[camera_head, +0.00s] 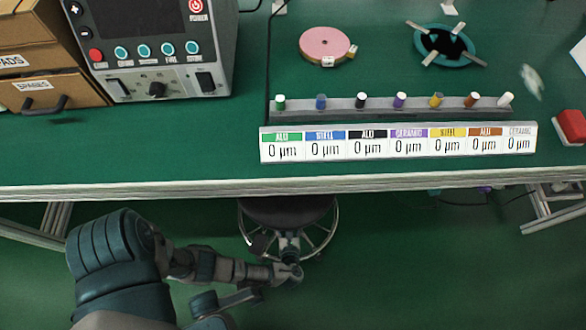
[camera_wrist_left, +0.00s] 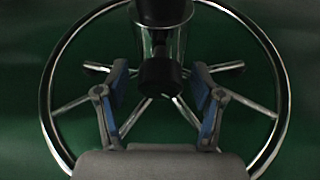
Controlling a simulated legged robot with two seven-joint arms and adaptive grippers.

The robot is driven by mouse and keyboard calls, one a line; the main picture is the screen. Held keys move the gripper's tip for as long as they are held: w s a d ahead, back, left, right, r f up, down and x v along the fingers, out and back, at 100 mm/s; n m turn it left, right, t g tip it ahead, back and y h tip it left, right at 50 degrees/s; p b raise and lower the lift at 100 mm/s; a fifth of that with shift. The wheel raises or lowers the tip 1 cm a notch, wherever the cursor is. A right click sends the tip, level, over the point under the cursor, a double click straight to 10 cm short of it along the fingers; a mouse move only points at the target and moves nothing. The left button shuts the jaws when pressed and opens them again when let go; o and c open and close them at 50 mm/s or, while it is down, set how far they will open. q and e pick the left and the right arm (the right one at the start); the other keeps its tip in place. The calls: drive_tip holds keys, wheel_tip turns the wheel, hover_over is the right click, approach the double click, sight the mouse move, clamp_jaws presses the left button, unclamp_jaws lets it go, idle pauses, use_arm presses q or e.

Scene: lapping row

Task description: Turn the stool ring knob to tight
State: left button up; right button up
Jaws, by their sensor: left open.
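The stool (camera_head: 287,209) stands under the bench's front edge, its dark seat partly covered by the bench. Its chrome foot ring (camera_head: 333,232) also shows in the left wrist view (camera_wrist_left: 284,88), circling the column and the splayed legs. A dark round knob (camera_wrist_left: 160,76) is at the middle of that view, below the clear or chrome column. My left gripper (camera_head: 290,271) reaches in from the left at the stool's front. In the wrist view my left gripper (camera_wrist_left: 160,92) is open, with one blue-padded finger on each side of the knob, apart from it. The knob's setting is not readable.
The green bench (camera_head: 180,150) spans the view above the stool, its pale front edge (camera_head: 200,190) close over the arm. On it are a control box (camera_head: 160,50), a labelled strip (camera_head: 397,143) and a pink disc (camera_head: 325,44). The floor right of the stool is clear.

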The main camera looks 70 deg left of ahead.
use_arm(q)
drive_tip(key=shift+w+a, duration=0.1)
drive_tip(key=shift+a, duration=0.05)
drive_tip(key=c, duration=1.2)
drive_tip(key=shift+o, duration=0.2)
drive_tip(key=shift+n+t, duration=0.7)
drive_tip(key=shift+n, duration=0.3)
drive_tip(key=shift+f+n+t+h, duration=0.1)
drive_tip(key=shift+n+t+h, duration=0.4)
drive_tip(key=shift+n+t, duration=0.7)
drive_tip(key=o, duration=1.2)
drive_tip(key=shift+c, duration=0.2)
